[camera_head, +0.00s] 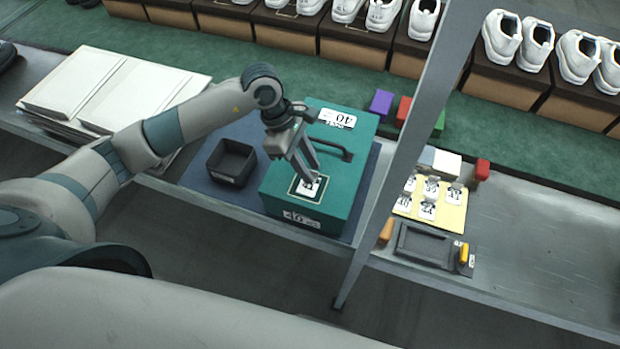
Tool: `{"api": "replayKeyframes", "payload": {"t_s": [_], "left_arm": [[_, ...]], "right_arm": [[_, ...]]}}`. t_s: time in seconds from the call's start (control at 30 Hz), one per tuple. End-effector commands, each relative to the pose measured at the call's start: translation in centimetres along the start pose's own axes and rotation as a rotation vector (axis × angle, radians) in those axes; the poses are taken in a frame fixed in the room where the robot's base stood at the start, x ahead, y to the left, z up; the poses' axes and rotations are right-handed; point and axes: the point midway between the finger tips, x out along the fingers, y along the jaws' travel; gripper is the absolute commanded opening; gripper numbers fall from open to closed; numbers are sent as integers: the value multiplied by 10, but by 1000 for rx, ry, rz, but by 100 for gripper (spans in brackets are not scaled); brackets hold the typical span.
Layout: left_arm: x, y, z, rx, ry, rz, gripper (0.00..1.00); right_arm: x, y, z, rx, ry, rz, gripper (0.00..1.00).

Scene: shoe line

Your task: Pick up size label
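Several white size labels with dark print and small grey tabs lie on a yellow sheet (452,217) right of the metal post. Another white size label (308,188) shows inside a dark square outline on the front part of the teal box lid (277,178). My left gripper (311,173) points down over this label, its fingertips at the label's upper edge. I cannot tell whether the fingers hold it or whether it touches the lid. My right gripper is not in view.
The teal box has a dark handle (334,148) and white stickers marked 40. A black open bin (231,161) stands left of it. A black tray (427,246) lies before the yellow sheet. A metal post (408,150) rises between box and sheet. The bench is clear at right.

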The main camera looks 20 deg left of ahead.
Motion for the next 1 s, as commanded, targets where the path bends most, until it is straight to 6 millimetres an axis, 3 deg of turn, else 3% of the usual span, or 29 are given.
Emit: {"api": "replayKeyframes", "payload": {"t_s": [0.17, 0.3, 0.77, 1.0], "left_arm": [[0, 0, 0, 0, 0, 0, 26], [0, 0, 0, 0, 0, 0, 0], [-1, 0, 0, 0, 0, 1, 0], [-13, 1, 5, 2, 0, 3, 0]], "right_arm": [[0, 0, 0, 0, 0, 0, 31], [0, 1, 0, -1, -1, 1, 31], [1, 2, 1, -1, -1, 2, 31], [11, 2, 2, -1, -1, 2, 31]]}}
